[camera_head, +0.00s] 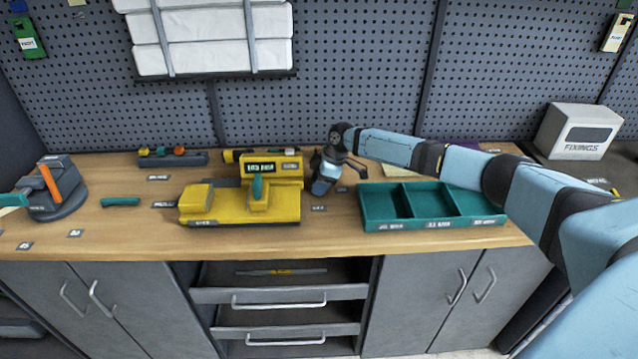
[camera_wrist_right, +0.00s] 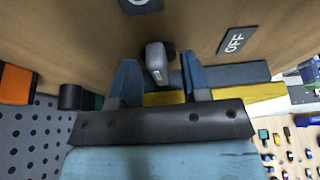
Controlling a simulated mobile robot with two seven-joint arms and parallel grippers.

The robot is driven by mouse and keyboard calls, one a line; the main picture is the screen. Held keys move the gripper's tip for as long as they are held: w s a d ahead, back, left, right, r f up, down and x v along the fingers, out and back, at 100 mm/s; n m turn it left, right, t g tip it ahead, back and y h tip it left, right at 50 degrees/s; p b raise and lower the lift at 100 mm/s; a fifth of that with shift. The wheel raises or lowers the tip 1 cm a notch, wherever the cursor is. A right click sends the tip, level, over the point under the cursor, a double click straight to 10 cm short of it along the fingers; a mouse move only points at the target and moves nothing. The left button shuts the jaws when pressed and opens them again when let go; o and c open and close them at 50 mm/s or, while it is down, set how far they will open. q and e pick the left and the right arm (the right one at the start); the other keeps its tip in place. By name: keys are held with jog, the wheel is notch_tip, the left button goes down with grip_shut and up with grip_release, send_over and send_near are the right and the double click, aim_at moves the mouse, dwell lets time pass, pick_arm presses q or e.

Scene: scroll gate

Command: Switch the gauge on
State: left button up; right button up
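A small grey switch lever (camera_wrist_right: 157,62) with a dark base stands on the wooden surface in the right wrist view. A dark label reading OFF (camera_wrist_right: 236,41) lies to its right, and another label (camera_wrist_right: 141,5) is cut off at the top. My right gripper (camera_wrist_right: 159,66) is open, its two blue fingers on either side of the lever with gaps visible. My left gripper is not in view.
A green compartment tray (camera_head: 432,225) sits right of my right gripper, under my arm. A grey device with an orange lever (camera_head: 50,182) stands at the far left. A box marked FIXINGS (camera_head: 580,131) is at the right. An upper drawer (camera_head: 278,294) looks open.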

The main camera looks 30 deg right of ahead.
jog(key=shift+r, duration=0.1)
jog(key=v, duration=1.3)
jog(key=shift+r+b, duration=0.25)
jog(key=shift+b, duration=0.05)
jog(key=shift+s+d+f, duration=0.1)
jog(key=shift+s+d, duration=0.05)
jog(key=shift+s, duration=0.05)
